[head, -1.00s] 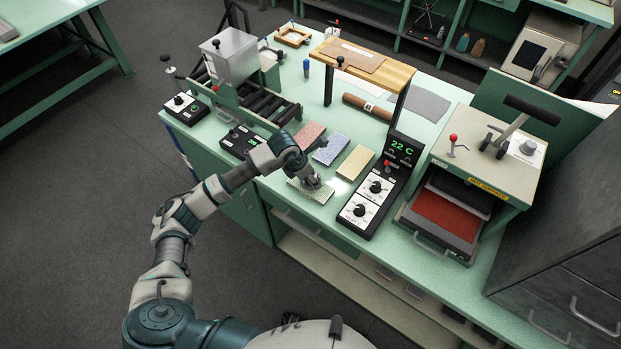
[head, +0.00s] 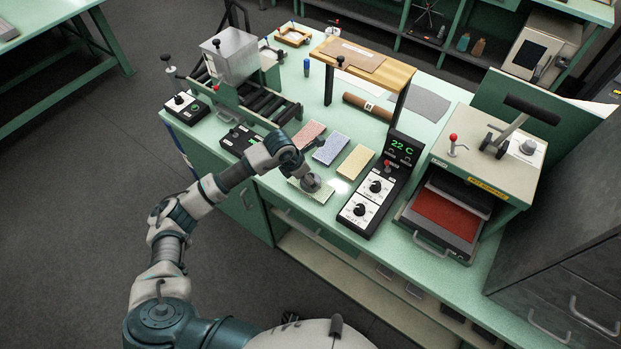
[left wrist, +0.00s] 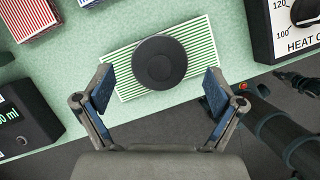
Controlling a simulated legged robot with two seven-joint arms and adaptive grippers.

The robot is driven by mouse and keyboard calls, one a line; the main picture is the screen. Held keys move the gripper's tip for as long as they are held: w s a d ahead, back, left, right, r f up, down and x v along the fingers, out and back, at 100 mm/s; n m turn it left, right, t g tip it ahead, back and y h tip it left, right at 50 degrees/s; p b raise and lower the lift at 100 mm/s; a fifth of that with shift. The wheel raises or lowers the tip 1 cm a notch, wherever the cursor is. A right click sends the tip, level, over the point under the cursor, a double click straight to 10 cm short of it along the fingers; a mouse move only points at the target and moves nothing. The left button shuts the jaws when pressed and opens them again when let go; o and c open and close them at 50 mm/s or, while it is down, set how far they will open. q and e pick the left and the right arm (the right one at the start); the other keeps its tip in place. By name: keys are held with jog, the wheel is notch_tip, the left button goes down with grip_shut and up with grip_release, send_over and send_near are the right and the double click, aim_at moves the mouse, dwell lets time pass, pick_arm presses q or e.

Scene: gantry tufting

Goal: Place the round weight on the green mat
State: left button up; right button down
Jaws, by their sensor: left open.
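The round weight (left wrist: 159,62) is a dark disc with a raised round centre. It lies on the green-and-white striped mat (left wrist: 200,40) in the left wrist view, near the mat's middle. In the head view the weight (head: 311,183) sits on the same mat (head: 308,196) near the front edge of the bench. My left gripper (left wrist: 160,86) is open, with its fingers spread to either side of the weight and nearer the camera. No finger visibly touches the weight. My right gripper is not in view.
Red (head: 309,134), blue (head: 331,149) and yellow (head: 356,161) mats lie beyond the green mat. A control box (head: 370,197) reading 22 C stands to the right. Another small control box (head: 240,141) is to the left. The heat press (head: 470,170) is farther right.

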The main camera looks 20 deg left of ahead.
pick_arm(q)
jog(key=v, duration=0.9)
jog(key=shift+b, duration=0.3)
